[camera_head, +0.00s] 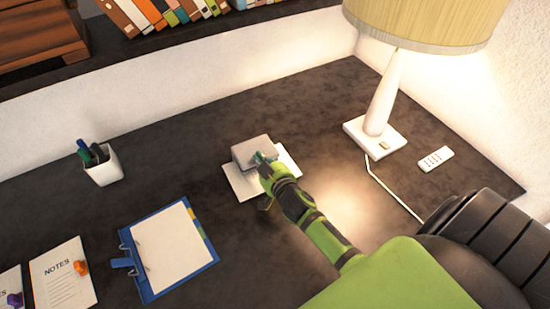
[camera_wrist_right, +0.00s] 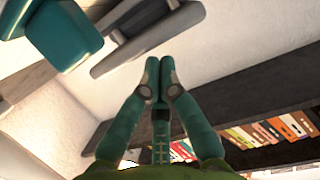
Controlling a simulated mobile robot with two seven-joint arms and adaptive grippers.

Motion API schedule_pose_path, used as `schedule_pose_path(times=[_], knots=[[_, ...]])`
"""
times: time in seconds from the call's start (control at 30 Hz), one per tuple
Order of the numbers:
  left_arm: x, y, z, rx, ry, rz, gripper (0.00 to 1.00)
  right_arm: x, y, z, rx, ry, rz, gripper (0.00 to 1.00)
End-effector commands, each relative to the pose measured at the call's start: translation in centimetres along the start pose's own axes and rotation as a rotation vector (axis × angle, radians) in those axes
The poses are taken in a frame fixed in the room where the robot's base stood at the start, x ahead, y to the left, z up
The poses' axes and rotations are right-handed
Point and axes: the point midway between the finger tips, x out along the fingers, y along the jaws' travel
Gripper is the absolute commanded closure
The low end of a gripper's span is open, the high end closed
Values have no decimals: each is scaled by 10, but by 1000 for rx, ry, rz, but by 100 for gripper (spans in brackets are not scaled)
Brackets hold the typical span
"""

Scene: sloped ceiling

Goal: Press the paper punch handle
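The paper punch (camera_head: 251,150) is a light grey block on white paper (camera_head: 238,182) in the middle of the dark desk. My right gripper (camera_head: 261,159) reaches in from the lower right, with its tip at the punch's right front and covering part of it. I cannot tell whether it touches the punch. In the right wrist view the two green fingers of my right gripper (camera_wrist_right: 160,82) meet at the tips with nothing seen between them. A grey part in that view, beyond the fingertips, may be the punch, but I cannot be sure. My left gripper is out of view.
A lamp (camera_head: 384,95) and a remote (camera_head: 436,159) stand to the right, with a white cord on the desk. A blue clipboard (camera_head: 205,262), notes (camera_head: 62,277) and a pen cup (camera_head: 103,169) are at left. Books (camera_head: 165,12) line the back shelf.

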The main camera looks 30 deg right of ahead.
Motion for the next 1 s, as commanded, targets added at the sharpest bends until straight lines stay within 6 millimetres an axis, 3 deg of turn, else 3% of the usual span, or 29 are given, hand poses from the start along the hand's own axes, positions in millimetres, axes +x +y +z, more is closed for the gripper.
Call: schedule_pose_path(times=[0.03, 0.07, 0.1, 0.13, 0.3, 0.5, 0.7, 1.0], knots=[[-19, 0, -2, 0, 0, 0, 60, -1, 1, -22, 0, 7, 0, 100], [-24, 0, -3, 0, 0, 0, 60, -1, 2, -30, 0, 11, -1, 100], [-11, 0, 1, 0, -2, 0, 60, -11, 1, -13, -1, 5, -2, 100], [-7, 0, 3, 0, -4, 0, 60, -18, 1, -10, -1, 6, -2, 100], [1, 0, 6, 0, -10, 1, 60, -55, 1, -6, 0, 10, -3, 100], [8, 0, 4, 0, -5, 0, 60, -85, 1, -3, 0, 14, -2, 100], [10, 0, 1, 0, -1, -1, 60, -97, 1, -4, -1, 17, -2, 100], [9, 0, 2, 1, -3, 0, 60, -97, 1, -5, -1, 17, -2, 100]])
